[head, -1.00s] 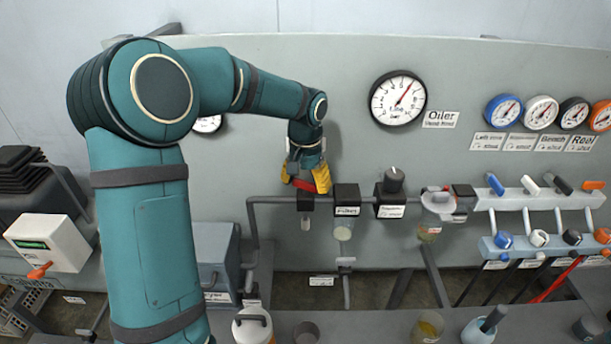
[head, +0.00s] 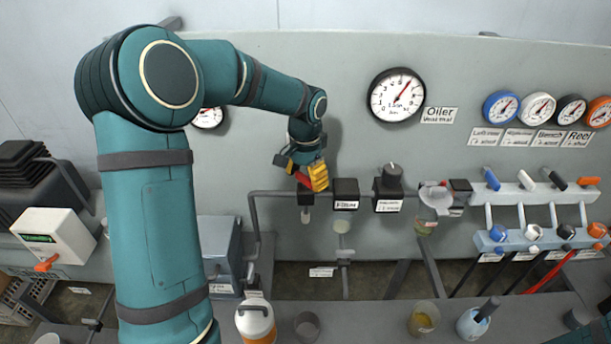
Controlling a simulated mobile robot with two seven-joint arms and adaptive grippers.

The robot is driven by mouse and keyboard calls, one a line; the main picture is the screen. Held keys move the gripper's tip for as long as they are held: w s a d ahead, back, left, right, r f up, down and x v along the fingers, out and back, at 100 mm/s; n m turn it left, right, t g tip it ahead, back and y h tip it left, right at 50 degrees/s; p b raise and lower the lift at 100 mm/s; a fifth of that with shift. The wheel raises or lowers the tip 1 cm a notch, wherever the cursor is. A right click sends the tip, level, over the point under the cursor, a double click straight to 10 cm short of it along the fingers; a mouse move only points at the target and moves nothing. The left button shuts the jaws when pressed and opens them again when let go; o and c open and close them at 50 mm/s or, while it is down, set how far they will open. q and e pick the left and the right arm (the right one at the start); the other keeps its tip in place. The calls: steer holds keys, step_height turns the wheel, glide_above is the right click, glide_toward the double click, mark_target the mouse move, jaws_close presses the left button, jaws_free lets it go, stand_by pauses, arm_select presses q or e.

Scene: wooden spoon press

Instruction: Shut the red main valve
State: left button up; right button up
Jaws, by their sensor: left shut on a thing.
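The red main valve handle (head: 303,180) sits on a dark valve body at the left part of the grey pipe. My left gripper (head: 306,177), with yellow fingers, is shut on the red handle. The fingers and handle are tilted together, and the fingers hide part of the handle. A sliver of my right arm shows at the bottom right corner, but its gripper is out of view.
Right of the valve along the pipe are a filter (head: 345,193), a dark knob (head: 391,178) and an oiler (head: 436,198). A gauge (head: 397,95) hangs above. Coloured levers stand at the right. Cups and a white bottle (head: 255,322) stand on the front bench.

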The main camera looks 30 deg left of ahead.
mark_target(306, 176)
arm_select(q)
steer(key=o, duration=1.1)
steer(key=shift+o, duration=0.2)
steer(key=shift+r, duration=0.1)
step_height(306, 176, up, 12)
